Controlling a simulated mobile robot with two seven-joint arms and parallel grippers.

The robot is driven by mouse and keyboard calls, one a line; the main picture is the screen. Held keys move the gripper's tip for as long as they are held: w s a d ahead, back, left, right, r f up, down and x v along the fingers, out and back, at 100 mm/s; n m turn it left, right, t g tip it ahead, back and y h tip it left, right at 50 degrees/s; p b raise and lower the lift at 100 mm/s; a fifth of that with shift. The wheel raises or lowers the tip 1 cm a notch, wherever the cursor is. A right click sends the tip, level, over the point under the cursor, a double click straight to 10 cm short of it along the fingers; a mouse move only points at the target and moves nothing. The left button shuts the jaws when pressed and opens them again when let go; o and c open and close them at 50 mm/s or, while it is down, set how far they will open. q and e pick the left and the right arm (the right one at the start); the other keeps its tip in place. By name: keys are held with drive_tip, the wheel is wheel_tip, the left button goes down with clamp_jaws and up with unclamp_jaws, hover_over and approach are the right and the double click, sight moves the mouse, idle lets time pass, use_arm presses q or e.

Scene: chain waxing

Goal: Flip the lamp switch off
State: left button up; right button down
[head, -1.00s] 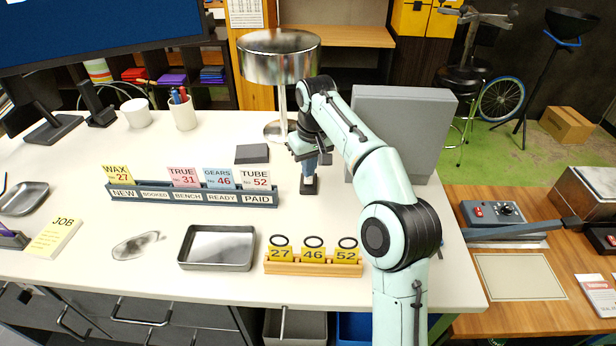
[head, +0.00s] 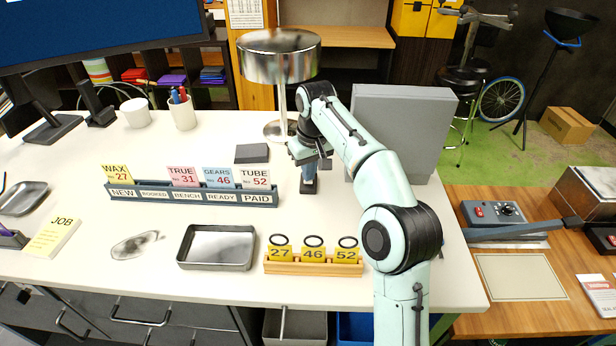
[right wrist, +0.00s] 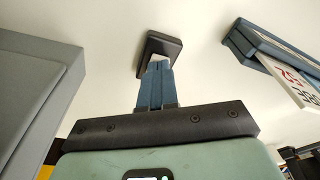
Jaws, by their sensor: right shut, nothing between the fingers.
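The lamp (head: 280,58) has a shiny metal drum shade on a thin post and stands at the back of the white desk. A small dark switch box (head: 309,188) sits on the desk in front of it. In the right wrist view the switch box (right wrist: 174,46) has a white rocker on top. My right gripper (head: 309,178) points down at the box, its blue fingers shut and empty. In the right wrist view the fingertips (right wrist: 158,66) are at the rocker and partly hide it; I cannot tell whether they touch. My left gripper is not in view.
A grey box-shaped panel (head: 402,125) stands close right of my right gripper. A card rack (head: 190,197) lies to the left, with a dark block (head: 252,154) behind it. A metal tray (head: 217,266) and a wooden tag holder (head: 313,269) are nearer the front edge.

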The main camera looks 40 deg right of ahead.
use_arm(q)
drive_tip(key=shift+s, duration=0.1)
use_arm(e)
drive_tip(key=shift+f, duration=0.15)
drive_tip(key=shift+r+p, duration=0.35)
drive_tip(key=shift+r, duration=0.35)
drive_tip(key=shift+w+r+p, duration=0.15)
drive_tip(key=shift+r+p, duration=0.25)
drive_tip(key=shift+r, duration=1.35)
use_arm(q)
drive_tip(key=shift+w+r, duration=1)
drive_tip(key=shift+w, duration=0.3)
use_arm(e)
drive_tip(key=shift+r, duration=1.1)
